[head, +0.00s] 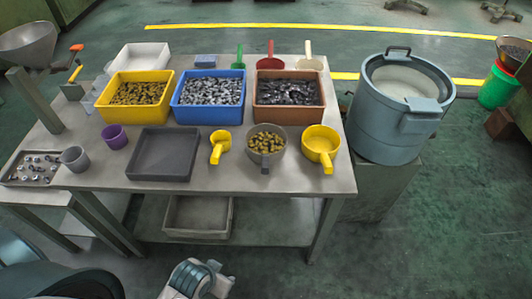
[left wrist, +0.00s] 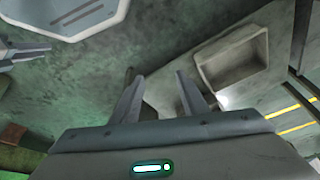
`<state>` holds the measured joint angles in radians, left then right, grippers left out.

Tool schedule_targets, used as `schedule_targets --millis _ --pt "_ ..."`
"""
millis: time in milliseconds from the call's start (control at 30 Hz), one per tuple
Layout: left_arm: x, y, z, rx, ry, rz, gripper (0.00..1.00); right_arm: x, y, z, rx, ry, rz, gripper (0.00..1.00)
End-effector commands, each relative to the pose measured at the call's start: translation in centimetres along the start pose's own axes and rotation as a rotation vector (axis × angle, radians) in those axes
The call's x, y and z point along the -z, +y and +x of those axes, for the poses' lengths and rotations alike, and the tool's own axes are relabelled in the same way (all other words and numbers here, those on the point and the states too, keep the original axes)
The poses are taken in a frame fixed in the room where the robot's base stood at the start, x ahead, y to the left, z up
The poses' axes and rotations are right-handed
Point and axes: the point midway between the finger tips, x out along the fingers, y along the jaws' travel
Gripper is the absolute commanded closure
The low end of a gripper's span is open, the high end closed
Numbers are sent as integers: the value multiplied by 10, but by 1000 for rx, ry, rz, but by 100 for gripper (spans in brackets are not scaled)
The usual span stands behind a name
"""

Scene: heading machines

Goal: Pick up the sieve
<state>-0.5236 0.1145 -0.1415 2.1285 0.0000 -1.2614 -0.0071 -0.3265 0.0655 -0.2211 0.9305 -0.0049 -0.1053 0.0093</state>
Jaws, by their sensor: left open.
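Three handled vessels stand along the front of the grey table (head: 225,181): a small yellow scoop (head: 219,148), a grey round bowl (head: 266,158) holding brass-coloured pieces, and a wider yellow one (head: 327,158) that looks empty. I cannot tell for sure which is the sieve; mesh is too small to see. My left gripper (left wrist: 160,92) is open and empty in the left wrist view, low and apart from the vessels. Grey prongs at the left edge of that view look like my right gripper (left wrist: 24,54); its opening is unclear.
Yellow (head: 105,109), blue (head: 215,116) and brown (head: 290,117) bins of parts stand behind. A dark tray (head: 162,155) lies left of the small scoop. A large blue-grey drum (head: 390,125) is at right. A shelf tray (head: 197,232) sits below; it also shows in the left wrist view (left wrist: 238,88).

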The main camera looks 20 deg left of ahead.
Motion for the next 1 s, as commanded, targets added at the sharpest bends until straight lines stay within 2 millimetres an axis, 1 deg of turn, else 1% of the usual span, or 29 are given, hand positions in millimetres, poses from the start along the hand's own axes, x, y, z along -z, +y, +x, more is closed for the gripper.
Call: schedule_targets --millis 33,100,267,333,400,500,767,867,1000 --pt "4 -2 -11 3 9 6 60 2 -1 0 1 5 0 69" --pt "9 -5 -25 7 20 18 60 4 -1 1 1 10 0 69" --pt "25 -14 -55 21 72 76 60 4 -2 1 2 14 0 69" --pt "38 -20 -68 33 121 133 60 4 -2 1 3 16 0 69" --pt "53 -25 -78 47 181 203 60 6 -3 1 3 20 0 69" --pt "75 -32 -87 67 267 299 60 8 -3 1 4 25 1 69" --pt "127 -42 -102 131 485 547 60 14 -4 1 5 37 1 69" --pt "151 -45 -111 168 592 668 60 14 -4 1 5 37 1 69" --pt "185 -48 -128 240 771 869 60 13 -4 2 5 36 1 69"
